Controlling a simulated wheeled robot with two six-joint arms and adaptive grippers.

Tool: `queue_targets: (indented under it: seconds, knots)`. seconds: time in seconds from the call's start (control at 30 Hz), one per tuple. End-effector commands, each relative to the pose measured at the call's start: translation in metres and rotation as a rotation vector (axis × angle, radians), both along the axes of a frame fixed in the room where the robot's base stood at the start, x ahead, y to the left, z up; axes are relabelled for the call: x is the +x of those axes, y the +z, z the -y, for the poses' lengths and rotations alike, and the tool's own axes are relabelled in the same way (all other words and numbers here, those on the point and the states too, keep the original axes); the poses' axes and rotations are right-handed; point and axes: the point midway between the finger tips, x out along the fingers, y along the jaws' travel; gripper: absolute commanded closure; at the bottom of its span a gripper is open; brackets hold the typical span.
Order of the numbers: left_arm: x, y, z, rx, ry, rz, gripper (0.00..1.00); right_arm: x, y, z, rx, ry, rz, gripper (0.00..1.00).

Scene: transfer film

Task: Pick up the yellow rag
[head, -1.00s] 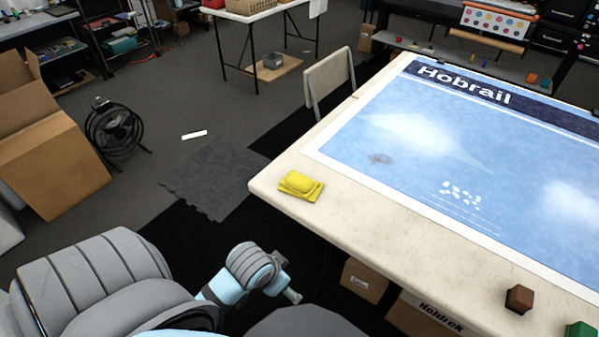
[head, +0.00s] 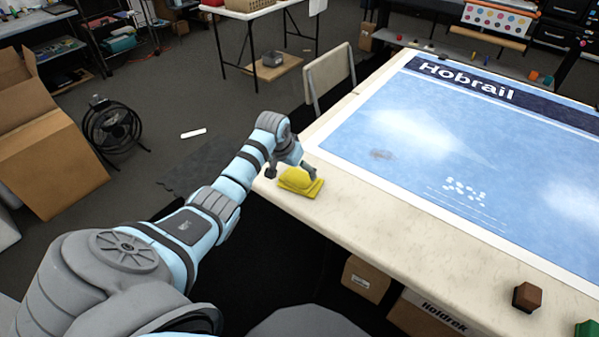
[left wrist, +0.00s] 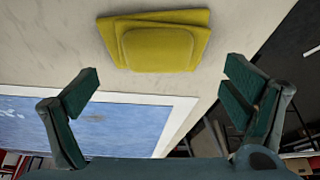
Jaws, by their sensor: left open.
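The yellow rag (head: 300,181) lies folded near the left corner of the table. It also shows at the top of the left wrist view (left wrist: 158,43), flat on the pale tabletop. My left gripper (head: 290,172) is at the rag, on its far left side in the head view. In the left wrist view its two fingers (left wrist: 162,92) are spread wide with nothing between them, and the rag is beyond the fingertips. I cannot tell how high the fingers are above the table. My right gripper does not show.
The pale table (head: 390,235) carries a large blue printed sheet (head: 440,130). A brown block (head: 527,297) and a green block (head: 588,328) sit near its front edge. A chair (head: 330,75) stands at the table's far left side. Boxes (head: 366,279) are under the table.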

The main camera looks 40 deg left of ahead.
Motion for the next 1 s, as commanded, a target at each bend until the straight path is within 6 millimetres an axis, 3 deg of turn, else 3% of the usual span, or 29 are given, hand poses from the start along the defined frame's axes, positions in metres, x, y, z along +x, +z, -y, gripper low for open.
queue_targets:
  seconds: [0.3,0.57,0.87,1.0]
  knots:
    - [0.025,-0.05,0.0,0.0,-0.001,-0.001,0.06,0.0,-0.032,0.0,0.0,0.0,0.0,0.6]
    - [0.027,-0.051,-0.001,0.003,-0.001,0.0,0.06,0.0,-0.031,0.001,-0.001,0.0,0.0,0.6]
    - [0.027,-0.051,-0.001,0.003,-0.001,0.0,0.54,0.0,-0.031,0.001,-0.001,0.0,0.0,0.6]
    - [0.027,-0.051,-0.001,0.003,-0.001,0.0,0.57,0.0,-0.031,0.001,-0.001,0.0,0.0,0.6]
